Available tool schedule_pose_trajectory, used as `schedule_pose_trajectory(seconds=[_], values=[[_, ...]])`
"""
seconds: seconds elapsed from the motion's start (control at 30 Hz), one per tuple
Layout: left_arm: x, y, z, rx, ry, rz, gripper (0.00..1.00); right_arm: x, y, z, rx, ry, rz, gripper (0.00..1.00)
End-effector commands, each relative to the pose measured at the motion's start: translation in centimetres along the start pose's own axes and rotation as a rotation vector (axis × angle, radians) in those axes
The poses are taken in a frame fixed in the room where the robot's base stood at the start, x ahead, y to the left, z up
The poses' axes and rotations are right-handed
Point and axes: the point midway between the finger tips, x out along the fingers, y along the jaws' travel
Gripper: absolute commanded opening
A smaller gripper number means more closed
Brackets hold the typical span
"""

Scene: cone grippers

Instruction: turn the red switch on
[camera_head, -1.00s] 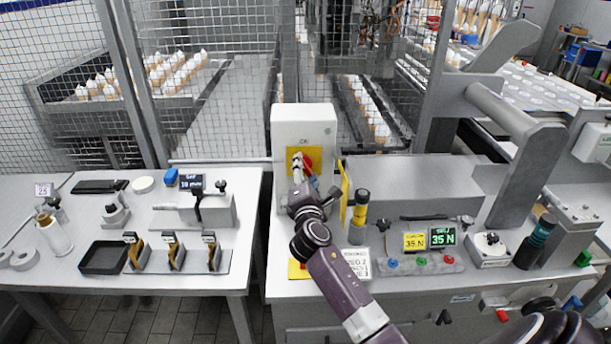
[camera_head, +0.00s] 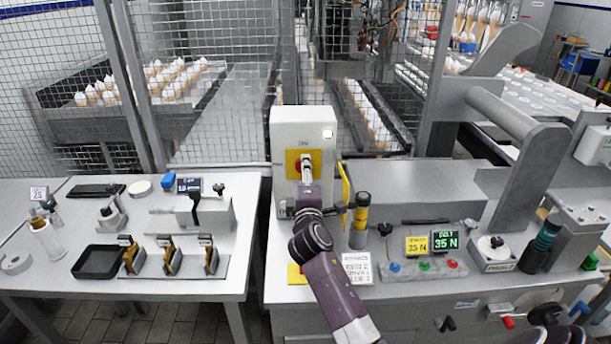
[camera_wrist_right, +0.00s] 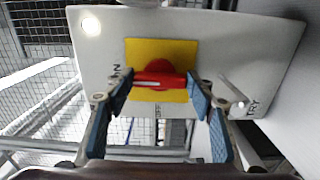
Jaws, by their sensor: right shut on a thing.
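The red switch (camera_head: 307,161) is a rotary handle on a yellow plate (camera_head: 291,158) on the front of a white box (camera_head: 290,124). My right gripper (camera_head: 307,176) covers much of it in the head view. In the right wrist view the red handle (camera_wrist_right: 160,79) lies between the fingers of my right gripper (camera_wrist_right: 160,88), which is shut on it. The handle lies along the line to the ON mark (camera_wrist_right: 115,74), with the OFF mark at its side. A round lamp (camera_head: 327,134) on the box glows white. My left gripper is not in view.
A white sign (camera_head: 356,267) is by my forearm. A wire mesh fence (camera_head: 215,90) rises behind the tables.

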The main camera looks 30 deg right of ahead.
Motion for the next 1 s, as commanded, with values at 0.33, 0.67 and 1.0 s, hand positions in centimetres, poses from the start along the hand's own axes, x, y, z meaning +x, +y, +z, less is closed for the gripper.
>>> schedule_pose_trajectory(seconds=[0.33,0.67,1.0], values=[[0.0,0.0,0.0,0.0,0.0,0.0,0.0,0.0,-0.2,0.0,0.009,0.0,-0.004,0.26],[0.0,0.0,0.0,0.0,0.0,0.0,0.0,0.0,-0.1,0.0,0.006,0.0,-0.002,0.68],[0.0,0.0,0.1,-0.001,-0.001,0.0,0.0,-1.5,-0.1,-0.1,0.005,0.002,-0.001,0.68]])
